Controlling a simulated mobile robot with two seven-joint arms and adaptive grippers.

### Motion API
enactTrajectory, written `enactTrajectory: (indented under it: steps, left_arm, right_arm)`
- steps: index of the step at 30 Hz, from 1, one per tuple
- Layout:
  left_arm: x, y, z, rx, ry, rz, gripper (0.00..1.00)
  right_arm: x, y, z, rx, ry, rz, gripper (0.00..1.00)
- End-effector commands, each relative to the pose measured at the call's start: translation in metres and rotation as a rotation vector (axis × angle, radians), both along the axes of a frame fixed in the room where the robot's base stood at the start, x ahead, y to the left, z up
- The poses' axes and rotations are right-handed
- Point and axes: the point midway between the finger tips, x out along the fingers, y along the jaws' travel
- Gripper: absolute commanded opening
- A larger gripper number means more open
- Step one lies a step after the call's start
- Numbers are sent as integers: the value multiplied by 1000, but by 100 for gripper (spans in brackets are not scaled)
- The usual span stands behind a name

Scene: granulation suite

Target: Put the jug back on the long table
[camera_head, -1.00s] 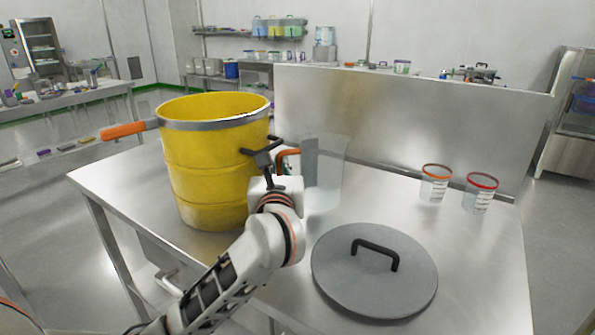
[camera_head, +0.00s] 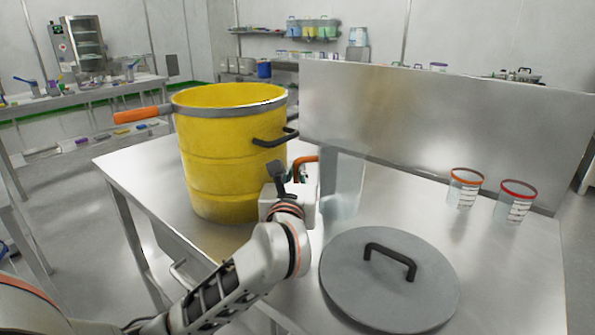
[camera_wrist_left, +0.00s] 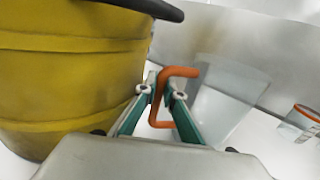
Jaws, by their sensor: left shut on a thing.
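The jug (camera_head: 343,188) is a clear, see-through vessel with an orange handle. It is upright at, or just above, the steel table (camera_head: 480,250), behind the lid; I cannot tell whether its base touches. My left gripper (camera_head: 303,172) is shut on the jug's handle. In the left wrist view, the green-sided fingers (camera_wrist_left: 160,95) close around the orange handle, with the jug body (camera_wrist_left: 222,100) to the right. A long bench (camera_head: 85,96) stands at the far left; which table is the long one is not clear. My right gripper is out of view.
A large yellow bucket (camera_head: 225,150) with black and orange handles stands close left of the gripper. A grey lid (camera_head: 385,285) lies in front. Two clear cups, orange-rimmed (camera_head: 464,190) and red-rimmed (camera_head: 515,204), stand right. A steel panel (camera_head: 400,115) rises behind.

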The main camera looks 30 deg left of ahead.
Motion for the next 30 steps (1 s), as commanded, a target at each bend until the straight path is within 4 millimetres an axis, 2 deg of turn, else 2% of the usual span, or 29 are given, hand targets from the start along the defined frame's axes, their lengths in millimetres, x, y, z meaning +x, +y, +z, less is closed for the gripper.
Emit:
enactTrajectory:
  steps: [1,3,16,20,24,30]
  left_arm:
    - [0,0,-3,0,2,0,11]
    - [0,0,-2,0,1,0,25]
    - [-3,-2,3,0,-1,-2,25]
    - [-18,-12,4,-3,-1,-4,25]
    - [-44,-26,4,-4,-2,-4,25]
    - [-78,-45,3,-4,-1,-3,25]
  right_arm:
    - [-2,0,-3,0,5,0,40]
    - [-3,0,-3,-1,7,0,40]
    - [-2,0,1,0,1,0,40]
    - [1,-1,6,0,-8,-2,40]
    - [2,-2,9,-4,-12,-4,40]
    - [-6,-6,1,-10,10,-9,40]
